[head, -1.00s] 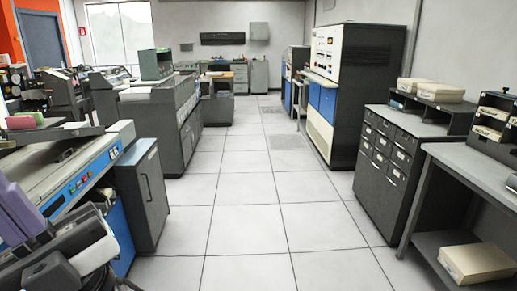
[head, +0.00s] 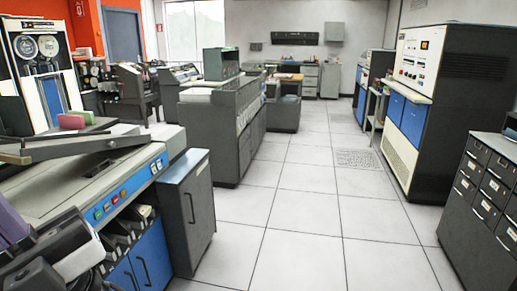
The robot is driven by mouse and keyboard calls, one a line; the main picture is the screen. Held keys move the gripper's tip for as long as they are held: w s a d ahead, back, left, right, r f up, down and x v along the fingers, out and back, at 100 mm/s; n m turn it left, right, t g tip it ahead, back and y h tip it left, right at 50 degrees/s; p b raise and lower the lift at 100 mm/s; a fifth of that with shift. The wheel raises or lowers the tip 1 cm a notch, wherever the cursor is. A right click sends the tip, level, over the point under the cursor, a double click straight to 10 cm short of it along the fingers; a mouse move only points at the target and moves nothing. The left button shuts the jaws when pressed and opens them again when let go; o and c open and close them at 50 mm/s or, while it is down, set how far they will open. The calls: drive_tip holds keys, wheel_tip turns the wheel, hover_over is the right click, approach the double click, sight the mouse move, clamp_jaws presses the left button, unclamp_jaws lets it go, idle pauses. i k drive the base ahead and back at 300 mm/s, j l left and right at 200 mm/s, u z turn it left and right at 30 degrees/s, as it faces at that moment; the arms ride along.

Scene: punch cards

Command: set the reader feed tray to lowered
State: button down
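A long blue-and-grey card machine (head: 90,190) stands close at the left in the head view, with a row of coloured buttons on its front. A dark flat tray (head: 98,147) sits tilted on its top; I take it for the reader feed tray, but cannot be sure. Behind it, a pink block (head: 72,121) and a green block rest on another dark surface. Parts of my arm cover the lower left corner, in front of the machine. My gripper seems to be among these dark and pale parts; its fingertips cannot be made out.
A grey cabinet (head: 188,205) adjoins the machine's right end. Open tiled floor (head: 290,225) runs down the middle. A drawer cabinet (head: 485,205) stands at the right edge, and a tall blue-and-white computer cabinet (head: 440,110) stands beyond it.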

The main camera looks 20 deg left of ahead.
sight(27, 150)
drive_tip(key=i+u, duration=0.15)
drive_tip(key=i, duration=1.1)
drive_tip(key=i+z, duration=0.1)
drive_tip(key=i, duration=0.45)
drive_tip(key=i+j+z, duration=0.1)
drive_tip(key=i, duration=0.45)
drive_tip(key=i+z, duration=0.1)
drive_tip(key=z, duration=0.35)
drive_tip(key=j+z, duration=0.15)
drive_tip(key=z, duration=0.3)
drive_tip(key=i+j+z, duration=0.1)
drive_tip(key=z, duration=0.3)
drive_tip(key=j+z, duration=0.1)
drive_tip(key=z, duration=0.4)
drive_tip(key=j+z, duration=0.1)
drive_tip(key=z, duration=0.9)
drive_tip(key=k+j+z, duration=0.1)
drive_tip(key=z, duration=0.9)
drive_tip(key=k+z, duration=0.1)
drive_tip(key=z, duration=0.9)
drive_tip(key=k+z, duration=0.15)
drive_tip(key=z, duration=0.35)
drive_tip(key=k+l+z, duration=0.1)
drive_tip(key=z, duration=0.4)
drive_tip(key=l+z, duration=0.1)
drive_tip(key=z, duration=0.35)
drive_tip(key=l+z, duration=0.2)
drive_tip(key=z, duration=0.3)
drive_tip(key=k+l+z, duration=0.1)
drive_tip(key=z, duration=0.35)
